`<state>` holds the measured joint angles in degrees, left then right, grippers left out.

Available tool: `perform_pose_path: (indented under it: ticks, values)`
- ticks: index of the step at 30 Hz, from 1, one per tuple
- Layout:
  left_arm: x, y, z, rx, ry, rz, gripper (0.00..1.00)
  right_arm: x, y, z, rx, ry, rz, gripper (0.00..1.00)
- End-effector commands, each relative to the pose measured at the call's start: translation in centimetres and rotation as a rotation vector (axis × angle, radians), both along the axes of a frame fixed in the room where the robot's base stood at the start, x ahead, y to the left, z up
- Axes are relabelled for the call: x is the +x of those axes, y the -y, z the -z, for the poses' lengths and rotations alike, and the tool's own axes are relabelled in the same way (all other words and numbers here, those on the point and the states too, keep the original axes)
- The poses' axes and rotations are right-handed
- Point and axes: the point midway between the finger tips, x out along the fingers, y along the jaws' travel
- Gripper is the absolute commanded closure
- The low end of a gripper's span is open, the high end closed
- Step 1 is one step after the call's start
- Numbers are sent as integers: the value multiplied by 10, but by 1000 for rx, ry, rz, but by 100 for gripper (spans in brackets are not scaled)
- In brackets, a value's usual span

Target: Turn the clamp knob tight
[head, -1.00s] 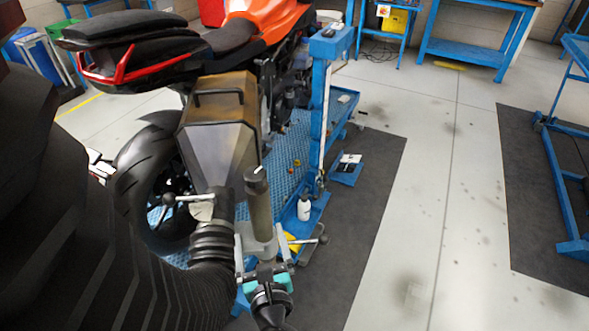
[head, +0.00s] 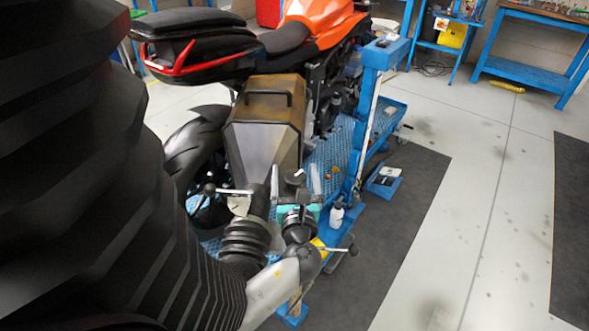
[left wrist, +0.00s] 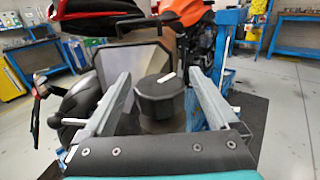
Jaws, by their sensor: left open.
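The clamp knob (head: 296,178) is a dark, faceted cap with a white mark on top. In the left wrist view the knob (left wrist: 160,97) sits between the two grey fingers, with a gap on each side. My left gripper (head: 294,185) is open around the knob, its teal body on the near side. The lower post is mostly hidden by the gripper in the head view. My right gripper is not in view.
T-bar handles with ball ends (head: 209,189) stick out nearby. The blue lift (head: 369,115) and a white bottle (head: 336,215) are to the right. Open floor (head: 470,190) lies further right.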

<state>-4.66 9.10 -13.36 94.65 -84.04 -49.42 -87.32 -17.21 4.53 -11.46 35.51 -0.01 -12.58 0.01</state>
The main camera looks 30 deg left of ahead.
Motion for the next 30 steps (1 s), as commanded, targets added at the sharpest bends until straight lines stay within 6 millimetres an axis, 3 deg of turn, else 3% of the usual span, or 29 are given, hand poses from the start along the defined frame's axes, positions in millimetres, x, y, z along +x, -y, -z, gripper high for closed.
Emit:
perform_pose_path:
  ticks: [5,14,30]
  values:
    - [12,-9,0,-1,1,-2,7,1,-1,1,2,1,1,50]
    - [13,-10,0,-1,0,-1,7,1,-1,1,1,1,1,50]
    - [13,-10,0,-1,0,-1,65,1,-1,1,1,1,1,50]
